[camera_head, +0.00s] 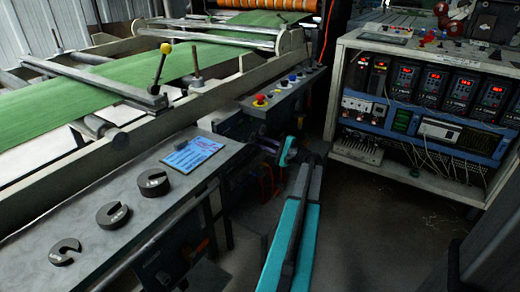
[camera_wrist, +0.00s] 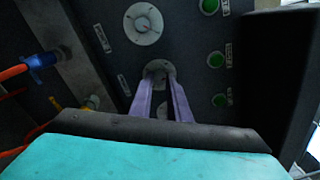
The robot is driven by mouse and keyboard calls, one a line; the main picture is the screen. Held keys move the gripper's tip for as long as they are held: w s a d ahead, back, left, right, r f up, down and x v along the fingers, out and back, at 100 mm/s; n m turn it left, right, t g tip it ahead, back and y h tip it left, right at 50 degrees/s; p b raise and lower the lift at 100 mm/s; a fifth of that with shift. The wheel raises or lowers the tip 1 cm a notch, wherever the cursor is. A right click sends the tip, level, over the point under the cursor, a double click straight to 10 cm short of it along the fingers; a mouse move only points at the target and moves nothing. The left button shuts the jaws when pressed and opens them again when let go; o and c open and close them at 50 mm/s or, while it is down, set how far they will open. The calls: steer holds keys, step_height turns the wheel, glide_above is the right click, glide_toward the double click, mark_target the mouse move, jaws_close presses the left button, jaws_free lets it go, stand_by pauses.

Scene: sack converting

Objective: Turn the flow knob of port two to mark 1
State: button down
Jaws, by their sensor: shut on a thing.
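In the wrist view a dark panel (camera_wrist: 185,40) carries two round pale dials. The upper dial (camera_wrist: 143,23) has a small knob at its centre and tick marks, and nothing touches it. The lower dial holds a flow knob (camera_wrist: 158,70). My gripper (camera_wrist: 160,86) reaches up to it with two purple fingers and is shut on this knob, one finger on each side. The fingers cover the lower part of that dial, and its marks are too small to read. The label plates are unreadable, so I cannot tell the port number.
Green buttons (camera_wrist: 215,59) line the panel's right side. A blue fitting with an orange hose (camera_wrist: 40,60) is at left. In the head view, a bench with slotted weights (camera_head: 113,214) stands left and an instrument rack (camera_head: 425,100) right, with dark floor between.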

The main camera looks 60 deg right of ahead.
steer(key=shift+w+n+b, duration=0.15)
steer(key=shift+n+b, duration=3.05)
steer(key=shift+n, duration=0.4)
steer(key=c, duration=1.7)
jaws_free()
steer(key=shift+o, duration=0.2)
steer(key=s+p, duration=0.3)
steer(key=s, duration=1.1)
steer(key=shift+f, duration=0.3)
